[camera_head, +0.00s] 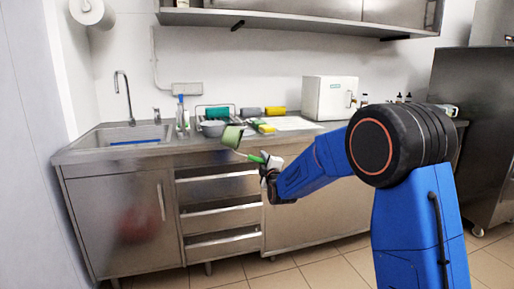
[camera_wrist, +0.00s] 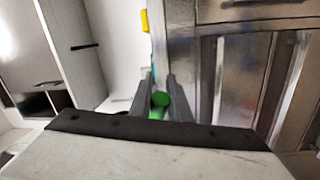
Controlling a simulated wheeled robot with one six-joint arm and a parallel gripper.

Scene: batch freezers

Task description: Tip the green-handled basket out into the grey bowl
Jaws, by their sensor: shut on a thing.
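The green basket (camera_head: 232,137) is held up in front of the counter edge in the head view, and it looks tilted. A thin rod joins it to its green handle (camera_head: 254,158). My gripper (camera_head: 266,162) is shut on that handle. In the wrist view the round green handle end (camera_wrist: 160,100) sits between the two dark fingers of my gripper (camera_wrist: 161,92). The grey bowl (camera_head: 211,129) stands on the counter, just left of and behind the basket, which partly overlaps it in the picture. What the basket and bowl hold cannot be seen.
The steel counter (camera_head: 120,151) has a sink (camera_head: 130,135) at left. A dish rack with teal (camera_head: 217,112), grey and yellow items (camera_head: 275,111) stands behind the bowl. A yellow item (camera_head: 264,128) lies right of the basket. A white box (camera_head: 329,98) stands farther right.

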